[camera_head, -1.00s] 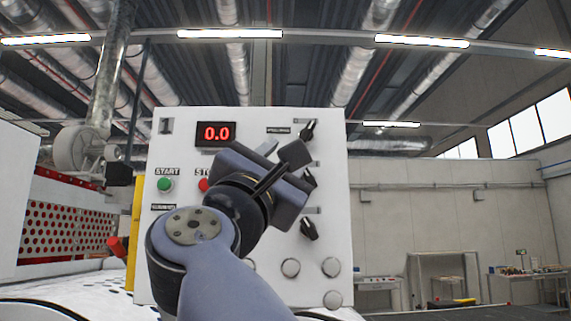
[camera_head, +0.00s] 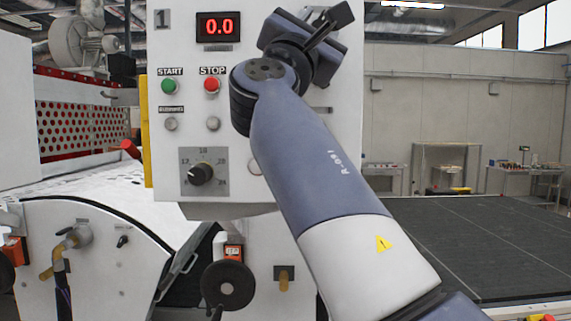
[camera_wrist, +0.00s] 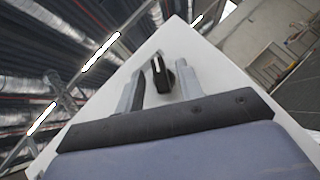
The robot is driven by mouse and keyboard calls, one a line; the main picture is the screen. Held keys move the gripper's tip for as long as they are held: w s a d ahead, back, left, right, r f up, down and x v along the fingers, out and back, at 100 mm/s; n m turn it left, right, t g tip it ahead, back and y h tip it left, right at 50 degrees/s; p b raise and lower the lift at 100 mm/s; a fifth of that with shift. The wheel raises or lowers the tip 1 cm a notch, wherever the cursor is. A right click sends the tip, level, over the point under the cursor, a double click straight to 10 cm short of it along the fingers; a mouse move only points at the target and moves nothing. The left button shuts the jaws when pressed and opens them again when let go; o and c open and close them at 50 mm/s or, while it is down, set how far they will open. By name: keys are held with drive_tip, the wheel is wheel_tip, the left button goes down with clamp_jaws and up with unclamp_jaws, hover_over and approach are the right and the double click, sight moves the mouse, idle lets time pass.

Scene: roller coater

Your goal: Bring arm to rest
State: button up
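My arm (camera_head: 325,190) reaches up from the lower right in the head view, with its wrist in front of the upper right of the white control panel (camera_head: 228,130). My gripper (camera_wrist: 159,78) shows in the wrist view with its two grey fingers apart. A black knob (camera_wrist: 161,82) with a white mark stands on the panel between the finger lines. I see gaps on both sides of it, and contact cannot be made out.
The panel has a display reading 0.0 (camera_head: 219,27), a green START button (camera_head: 169,86), a red STOP button (camera_head: 212,84) and a dial (camera_head: 201,173). A black handwheel (camera_head: 228,285) is below. A dark flat surface (camera_head: 480,235) lies clear at right.

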drive_tip(key=shift+d+f+n+t+y+b, duration=0.1)
drive_tip(key=shift+f+n+t+y+b, duration=0.15)
drive_tip(key=shift+n+t, duration=0.2)
drive_tip(key=shift+s+r+n+t+y, duration=0.15)
drive_tip(key=shift+n+t+y, duration=0.1)
drive_tip(key=shift+n+y, duration=0.3)
drive_tip(key=shift+r+m+h, duration=0.1)
drive_tip(key=shift+m+h, duration=0.3)
drive_tip(key=shift+h, duration=0.1)
